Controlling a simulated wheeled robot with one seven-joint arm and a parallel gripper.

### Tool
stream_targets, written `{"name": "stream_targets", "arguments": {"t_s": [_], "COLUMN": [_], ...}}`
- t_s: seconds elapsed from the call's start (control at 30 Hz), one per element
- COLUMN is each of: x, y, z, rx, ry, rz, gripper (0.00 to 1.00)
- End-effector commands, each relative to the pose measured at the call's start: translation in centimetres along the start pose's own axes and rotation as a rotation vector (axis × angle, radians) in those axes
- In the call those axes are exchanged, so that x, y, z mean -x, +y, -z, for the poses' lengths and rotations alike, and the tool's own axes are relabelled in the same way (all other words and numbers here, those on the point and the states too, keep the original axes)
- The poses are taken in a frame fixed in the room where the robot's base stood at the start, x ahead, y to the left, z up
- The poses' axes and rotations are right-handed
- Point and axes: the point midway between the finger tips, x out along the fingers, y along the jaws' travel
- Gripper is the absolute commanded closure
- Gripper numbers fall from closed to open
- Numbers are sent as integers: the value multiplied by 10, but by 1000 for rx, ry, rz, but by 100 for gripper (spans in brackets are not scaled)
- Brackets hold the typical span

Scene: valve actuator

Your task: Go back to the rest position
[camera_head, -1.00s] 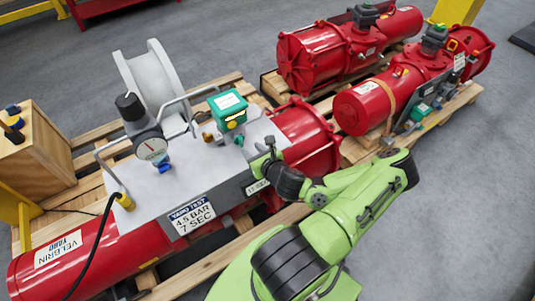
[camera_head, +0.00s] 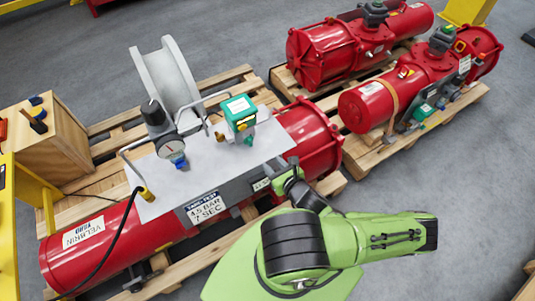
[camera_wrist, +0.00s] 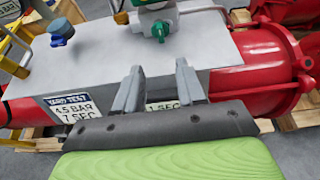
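My green arm reaches from the bottom of the head view toward the front of the large red valve actuator (camera_head: 95,245). My gripper (camera_head: 292,165) is at the right end of the grey plate (camera_head: 165,180) mounted on the actuator. In the wrist view my gripper (camera_wrist: 158,72) has its two grey fingers apart, with nothing between them. Beyond the fingers are the plate's front face, with a label partly hidden by them, and the green box's teal knob (camera_wrist: 161,31). I cannot tell how far the fingertips are from the plate.
A white reel (camera_head: 168,80) stands behind. Red actuators (camera_head: 372,105) lie on pallets at the upper right. A wooden box (camera_head: 55,140) is at left. Grey floor is open at right.

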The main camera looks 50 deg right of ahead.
Motion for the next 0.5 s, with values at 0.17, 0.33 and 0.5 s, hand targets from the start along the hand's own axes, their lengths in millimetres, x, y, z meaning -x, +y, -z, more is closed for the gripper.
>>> {"name": "stream_targets", "arguments": {"t_s": [0.17, 0.33, 0.5], "x": [0, 0, 4], "y": [0, 3, 32], "z": [0, 0, -4], "rx": [0, 39, 382], "ry": [0, 7, 44], "rz": [0, -25, -260], "gripper": [61, 61, 61]}}
